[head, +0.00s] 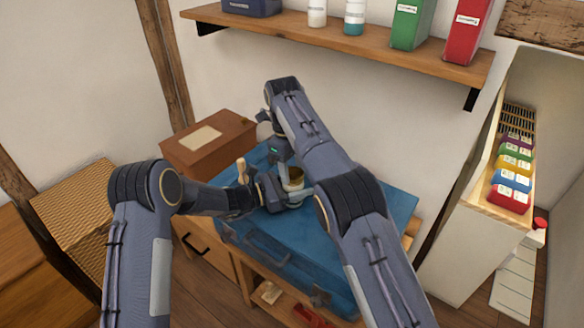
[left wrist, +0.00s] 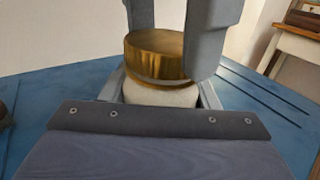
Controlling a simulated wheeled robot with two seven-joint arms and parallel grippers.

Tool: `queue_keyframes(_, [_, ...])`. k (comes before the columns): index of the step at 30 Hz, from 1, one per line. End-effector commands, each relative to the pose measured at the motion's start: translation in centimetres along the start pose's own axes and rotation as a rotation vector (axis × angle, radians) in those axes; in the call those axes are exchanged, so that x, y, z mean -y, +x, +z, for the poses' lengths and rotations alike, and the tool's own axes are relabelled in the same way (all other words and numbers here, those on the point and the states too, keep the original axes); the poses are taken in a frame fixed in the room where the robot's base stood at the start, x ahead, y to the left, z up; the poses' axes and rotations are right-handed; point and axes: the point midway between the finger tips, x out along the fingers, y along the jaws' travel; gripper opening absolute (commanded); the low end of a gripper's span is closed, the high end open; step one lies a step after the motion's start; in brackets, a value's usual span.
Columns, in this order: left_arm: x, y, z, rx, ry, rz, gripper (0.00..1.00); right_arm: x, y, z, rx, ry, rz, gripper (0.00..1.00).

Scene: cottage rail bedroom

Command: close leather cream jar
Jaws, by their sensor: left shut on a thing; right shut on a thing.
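The leather cream jar is a small white pot (left wrist: 160,93) with a brass lid (left wrist: 155,55) on top. In the left wrist view the jar's body stands between the light grey fingers of my left gripper (left wrist: 160,95), which is shut on it. The lid sits over the jar's mouth, and a thin grey band shows below its rim. My right gripper (left wrist: 172,45) comes down from above, shut on the lid, with one finger on its near right side. In the head view the jar (head: 293,185) is small and partly hidden by both arms, above the blue case.
The blue case (head: 370,215) covers most of the bench. A brown box (head: 208,145) stands behind at left, with a wooden handle (head: 241,170) near my left wrist. A shelf (head: 340,42) with bottles and binders is above. A rack with coloured packets (head: 514,165) stands right.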

Motion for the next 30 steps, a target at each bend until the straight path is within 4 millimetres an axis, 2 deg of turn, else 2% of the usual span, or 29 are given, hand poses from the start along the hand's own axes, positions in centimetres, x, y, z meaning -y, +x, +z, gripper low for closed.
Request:
queue_keyframes(3, [0.05, 0.02, -0.01, 0.000, 0.000, -0.001, 0.00, 0.12, -0.04, 0.00, 0.002, 0.192, 0.023, 0.28])
queue_keyframes(6, [0.05, 0.02, -0.02, 0.000, 0.000, -0.001, 0.00, 0.15, -0.06, -0.02, 0.002, 0.276, 0.032, 0.28])
queue_keyframes(15, [0.05, 0.01, -0.03, 0.000, -0.001, -0.001, 0.00, 0.15, -0.08, -0.03, 0.002, 0.298, 0.033, 0.28])
queue_keyframes(16, [0.05, 0.01, -0.03, 0.000, -0.001, -0.001, 0.00, 0.15, -0.08, -0.03, 0.002, 0.297, 0.033, 0.50])
queue_keyframes(21, [0.05, 0.01, -0.03, 0.000, -0.001, -0.001, 0.00, 0.14, -0.06, -0.03, 0.002, 0.296, 0.034, 0.71])
queue_keyframes(26, [0.04, 0.01, -0.03, 0.000, -0.001, -0.001, 0.00, 0.12, -0.02, -0.03, 0.001, 0.296, 0.034, 0.71])
queue_keyframes(30, [0.04, 0.01, -0.03, 0.000, -0.001, -0.001, 0.00, 0.12, -0.03, -0.03, 0.001, 0.281, 0.034, 0.67])
